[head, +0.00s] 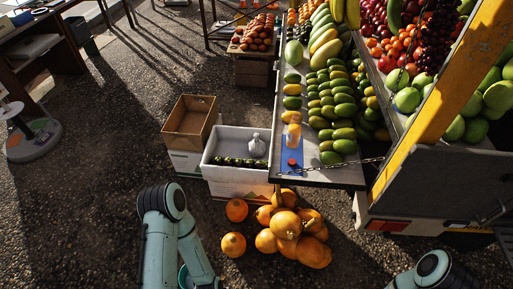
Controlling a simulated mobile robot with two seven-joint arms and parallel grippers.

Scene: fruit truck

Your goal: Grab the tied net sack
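A small orange bundle (293,135), which looks like the tied net sack, stands on a blue mat (290,157) near the front end of the fruit table (330,176). Its netting and knot are too small to make out. A small pale grey-white bundle (257,146) with a narrow top sits in the white box beside the table; I cannot tell its material. A red object (292,163) lies on the blue mat in front of the orange bundle. My two arms show at the bottom edge, but neither gripper is in view.
Green and yellow mangoes (338,100) crowd the table right of the bundle. A chain (345,164) crosses the table's front end. The white box (236,174) and a cardboard box (190,120) stand left. Several pumpkins (287,225) lie on the ground in front.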

